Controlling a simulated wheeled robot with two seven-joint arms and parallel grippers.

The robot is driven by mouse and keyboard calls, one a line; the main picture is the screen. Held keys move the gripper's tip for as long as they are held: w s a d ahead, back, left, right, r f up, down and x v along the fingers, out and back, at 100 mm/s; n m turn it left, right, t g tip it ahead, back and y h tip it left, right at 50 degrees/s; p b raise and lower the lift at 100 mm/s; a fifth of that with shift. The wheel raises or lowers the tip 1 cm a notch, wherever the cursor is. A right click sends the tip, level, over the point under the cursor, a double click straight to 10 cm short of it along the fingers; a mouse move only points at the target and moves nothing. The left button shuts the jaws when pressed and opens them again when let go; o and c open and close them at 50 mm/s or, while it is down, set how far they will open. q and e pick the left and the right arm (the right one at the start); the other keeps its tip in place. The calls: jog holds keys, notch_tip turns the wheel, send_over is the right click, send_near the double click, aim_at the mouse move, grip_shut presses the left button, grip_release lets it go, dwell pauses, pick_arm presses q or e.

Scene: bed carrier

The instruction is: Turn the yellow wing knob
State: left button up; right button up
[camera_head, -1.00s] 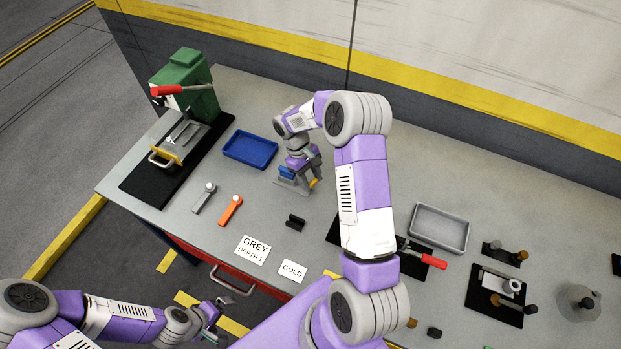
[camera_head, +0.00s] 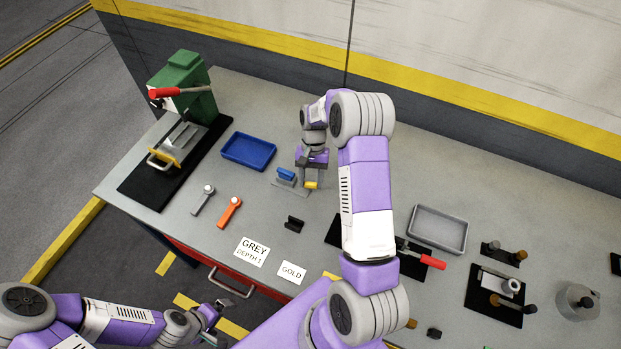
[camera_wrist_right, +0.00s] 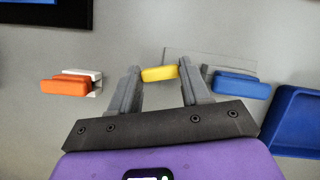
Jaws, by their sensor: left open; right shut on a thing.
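The yellow wing knob (camera_head: 311,185) is on the grey bench, close to a blue wing knob (camera_head: 286,174) on a flat plate. My right gripper (camera_wrist_right: 160,74) points down at the yellow knob, which also shows between its fingertips in the right wrist view (camera_wrist_right: 159,73). The gripper is shut on it. The blue knob lies just right of the fingers in that view (camera_wrist_right: 235,84). An orange knob (camera_wrist_right: 66,85) with a white part is left of them. My left gripper (camera_head: 215,309) is open and empty, low in front of the bench.
A blue tray (camera_head: 225,157) lies left of the knobs. Grey (camera_head: 203,199) and orange (camera_head: 229,212) levers lie nearer the front. A green press (camera_head: 188,85) with a red handle stands at the far left. Label cards (camera_head: 252,251) lie in front. A grey tray (camera_head: 462,242) is to the right.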

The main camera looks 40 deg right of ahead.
jog(key=shift+m+t+y, duration=0.3)
jog(key=shift+m+t, duration=0.3)
jog(key=shift+m, duration=1.1)
jog(key=o, duration=1.1)
jog(key=shift+c, duration=0.2)
jog(key=shift+d+r, duration=0.1)
jog(key=shift+r, duration=0.05)
jog(key=v, duration=0.7)
jog(key=shift+p, duration=0.3)
jog(key=shift+d+r, duration=0.1)
jog(key=shift+r, duration=0.1)
